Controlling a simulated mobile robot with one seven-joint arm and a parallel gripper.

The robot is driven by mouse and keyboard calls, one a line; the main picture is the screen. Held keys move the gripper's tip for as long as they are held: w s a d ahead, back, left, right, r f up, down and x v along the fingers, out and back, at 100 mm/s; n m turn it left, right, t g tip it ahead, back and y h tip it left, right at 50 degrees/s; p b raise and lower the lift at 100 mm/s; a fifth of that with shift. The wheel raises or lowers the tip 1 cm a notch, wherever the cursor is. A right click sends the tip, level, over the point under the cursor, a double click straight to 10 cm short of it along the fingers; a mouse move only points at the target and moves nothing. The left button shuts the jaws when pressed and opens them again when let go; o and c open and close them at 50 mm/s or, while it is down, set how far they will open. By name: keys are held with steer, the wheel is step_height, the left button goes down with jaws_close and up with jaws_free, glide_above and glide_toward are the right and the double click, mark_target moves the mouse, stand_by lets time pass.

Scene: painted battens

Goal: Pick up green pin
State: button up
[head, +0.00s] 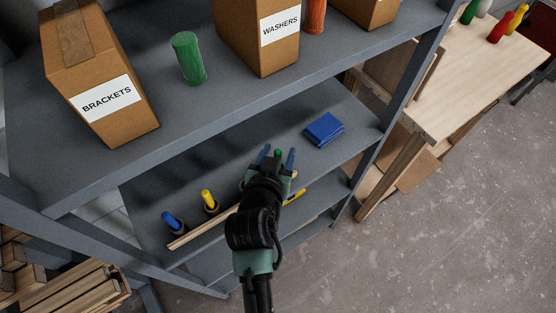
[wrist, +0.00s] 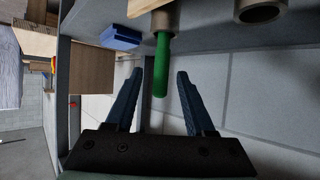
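A green pin (wrist: 162,66) stands out of a brown round holder (wrist: 165,18) in the wrist view. Its free end lies between the two blue fingers of my gripper (wrist: 160,73), with a visible gap on each side. In the head view the green pin (head: 278,154) shows as a small green spot between the fingertips of my gripper (head: 278,153) over the lower shelf. My gripper is open. My wrist hides the holder and most of the pin in the head view.
The upper shelf holds a BRACKETS box (head: 100,95), a WASHERS box (head: 262,35) and a green cylinder (head: 188,58). A blue pin (head: 173,222), a yellow pin (head: 209,200) and a blue box (head: 324,129) are on the lower shelf. A second holder (wrist: 260,11) is beside the pin's holder.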

jaws_close()
